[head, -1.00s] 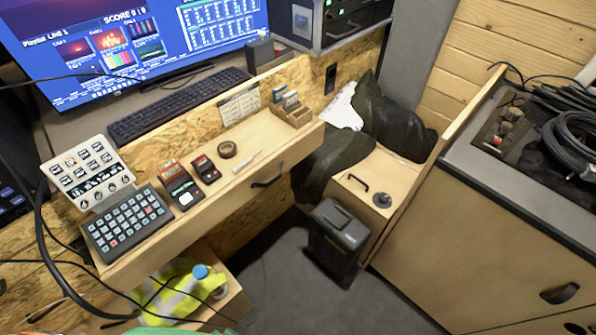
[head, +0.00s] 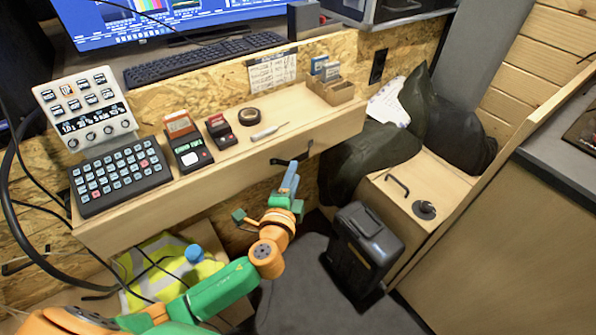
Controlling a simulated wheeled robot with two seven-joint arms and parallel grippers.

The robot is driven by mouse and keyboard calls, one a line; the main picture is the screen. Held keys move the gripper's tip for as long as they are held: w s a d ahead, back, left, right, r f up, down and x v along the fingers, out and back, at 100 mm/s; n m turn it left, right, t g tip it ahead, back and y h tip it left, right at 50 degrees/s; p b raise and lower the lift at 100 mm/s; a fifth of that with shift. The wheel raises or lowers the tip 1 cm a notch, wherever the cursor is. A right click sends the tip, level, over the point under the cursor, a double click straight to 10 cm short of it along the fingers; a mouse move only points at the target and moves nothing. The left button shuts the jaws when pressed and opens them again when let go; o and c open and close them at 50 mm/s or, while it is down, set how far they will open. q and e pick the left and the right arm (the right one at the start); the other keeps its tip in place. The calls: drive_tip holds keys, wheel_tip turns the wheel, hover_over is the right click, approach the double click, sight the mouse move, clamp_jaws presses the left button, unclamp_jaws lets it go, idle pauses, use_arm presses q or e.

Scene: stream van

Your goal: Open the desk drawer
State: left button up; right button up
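The desk drawer (head: 335,136) is the pale wooden front under the narrow ledge. It looks shut, flush along the ledge. Its dark handle (head: 280,161) shows in the head view, partly covered by my gripper. My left gripper (head: 291,168) reaches up from below at the handle, its blue fingers overlapping it in the picture. I cannot tell whether the fingers touch the handle, nor whether they are open or shut. My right gripper is not in view.
A keypad (head: 118,178), card readers (head: 188,146), a tape roll (head: 249,116) and a card box (head: 330,85) sit on the ledge. A black bin (head: 362,245) stands right of my arm. A hi-vis vest (head: 150,262) lies below. Grey floor (head: 310,300) is free.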

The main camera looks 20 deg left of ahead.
use_arm(q)
drive_tip(key=w, duration=0.3)
drive_tip(key=w+f, duration=0.1)
drive_tip(key=w, duration=0.1)
drive_tip(key=shift+w+a+b, duration=0.3)
drive_tip(key=shift+w+a, duration=0.05)
clamp_jaws()
drive_tip(key=shift+s+d, duration=0.1)
idle(0.9)
